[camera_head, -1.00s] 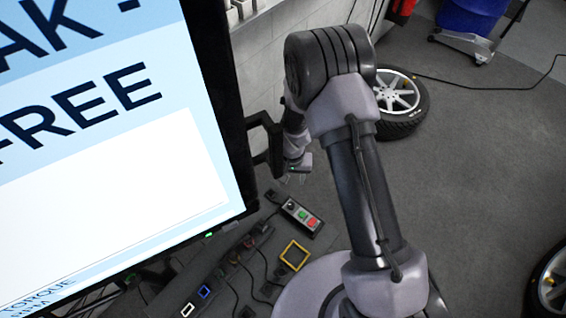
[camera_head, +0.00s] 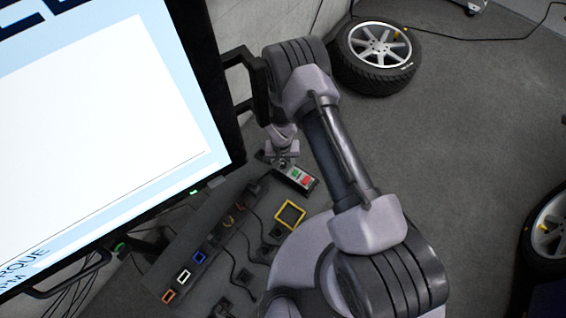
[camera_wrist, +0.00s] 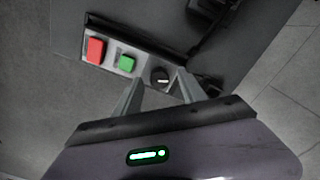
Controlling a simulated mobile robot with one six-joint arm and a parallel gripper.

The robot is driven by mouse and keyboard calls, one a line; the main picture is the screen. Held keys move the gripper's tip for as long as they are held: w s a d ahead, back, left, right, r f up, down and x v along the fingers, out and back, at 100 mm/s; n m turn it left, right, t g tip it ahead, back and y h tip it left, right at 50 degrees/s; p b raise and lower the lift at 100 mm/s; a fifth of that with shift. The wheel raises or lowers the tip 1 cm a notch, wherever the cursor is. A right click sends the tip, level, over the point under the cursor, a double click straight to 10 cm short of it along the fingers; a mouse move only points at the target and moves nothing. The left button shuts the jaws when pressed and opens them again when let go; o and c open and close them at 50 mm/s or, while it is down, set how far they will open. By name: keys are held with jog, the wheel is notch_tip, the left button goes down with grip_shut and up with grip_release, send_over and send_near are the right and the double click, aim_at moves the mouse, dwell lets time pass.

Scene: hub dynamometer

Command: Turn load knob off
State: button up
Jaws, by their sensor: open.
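The load knob (camera_wrist: 159,76) is a small round black knob with a light pointer mark, on a control box (camera_wrist: 110,57) beside a green button (camera_wrist: 127,63) and a red button (camera_wrist: 95,49). In the wrist view my gripper (camera_wrist: 155,82) is open, with one finger on either side of the knob's near edge. I cannot tell whether the fingers touch it. In the head view the box shows with its green and red buttons (camera_head: 301,178), and my gripper (camera_head: 282,160) is at its upper left end. The knob is hidden there.
A large monitor (camera_head: 233,130) stands close to my arm on the left. A strip of coloured sockets (camera_head: 199,257) and a yellow frame (camera_head: 290,214) lie near the box. A wheel (camera_head: 378,50) lies at the top, and another (camera_head: 548,225) at the right. The floor between is clear.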

jog(key=shift+f, duration=0.15)
grip_shut()
jog(key=shift+n, duration=0.3)
jog(key=n, duration=0.3)
jog(key=shift+b, duration=0.35)
jog(key=n, duration=0.5)
jog(key=shift+n, duration=0.3)
grip_release()
